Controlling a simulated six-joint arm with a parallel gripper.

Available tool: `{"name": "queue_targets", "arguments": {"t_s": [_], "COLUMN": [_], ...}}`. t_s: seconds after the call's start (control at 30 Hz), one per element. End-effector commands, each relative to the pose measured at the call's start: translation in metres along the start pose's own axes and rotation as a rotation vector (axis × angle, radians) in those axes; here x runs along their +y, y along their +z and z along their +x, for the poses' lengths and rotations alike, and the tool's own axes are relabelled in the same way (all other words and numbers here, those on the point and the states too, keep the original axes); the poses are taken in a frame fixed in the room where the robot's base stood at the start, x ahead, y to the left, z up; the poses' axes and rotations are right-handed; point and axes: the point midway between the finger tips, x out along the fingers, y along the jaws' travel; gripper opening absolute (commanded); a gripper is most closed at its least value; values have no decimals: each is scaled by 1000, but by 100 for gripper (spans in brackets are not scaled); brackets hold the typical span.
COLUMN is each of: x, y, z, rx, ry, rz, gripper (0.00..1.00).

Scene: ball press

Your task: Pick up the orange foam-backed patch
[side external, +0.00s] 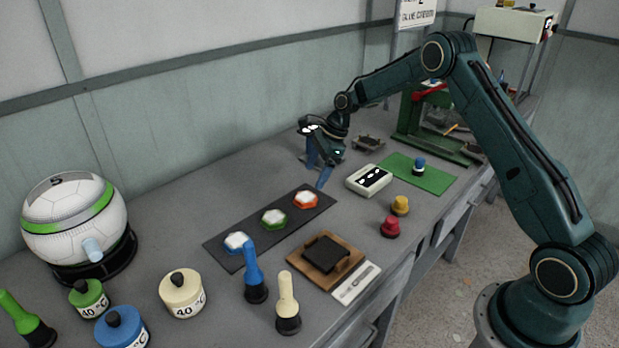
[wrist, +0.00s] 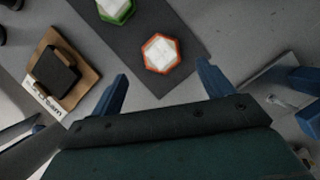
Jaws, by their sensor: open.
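The orange foam-backed patch (side external: 306,199) is a white-topped hexagon with an orange rim. It lies at the right end of a dark mat (side external: 235,262), beside a green-rimmed patch (side external: 274,218) and a blue-rimmed one (side external: 236,242). My gripper (side external: 318,174) is open and empty, above the bench near the mat's right end. Its two blue fingers show spread apart in the wrist view (wrist: 160,88). The patch is fully visible.
A wooden board with a black pad (side external: 326,254) lies in front. Red (side external: 390,226) and yellow (side external: 400,205) knobs stand nearby. A green press (side external: 425,125) stands behind. Blue (side external: 255,275) and cream (side external: 287,300) handled tools stand upright.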

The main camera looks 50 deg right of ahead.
Motion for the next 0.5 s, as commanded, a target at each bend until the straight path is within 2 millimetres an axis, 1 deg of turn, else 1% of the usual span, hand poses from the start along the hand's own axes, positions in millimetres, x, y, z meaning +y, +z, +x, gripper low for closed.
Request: {"name": "queue_targets", "arguments": {"t_s": [0.03,0.2,0.5], "x": [0,0,0], "y": [0,0,0], "z": [8,21,26], "rx": [0,0,0], "ry": [2,0,-1], "rz": [0,0,0], "gripper": [80,80,80]}}
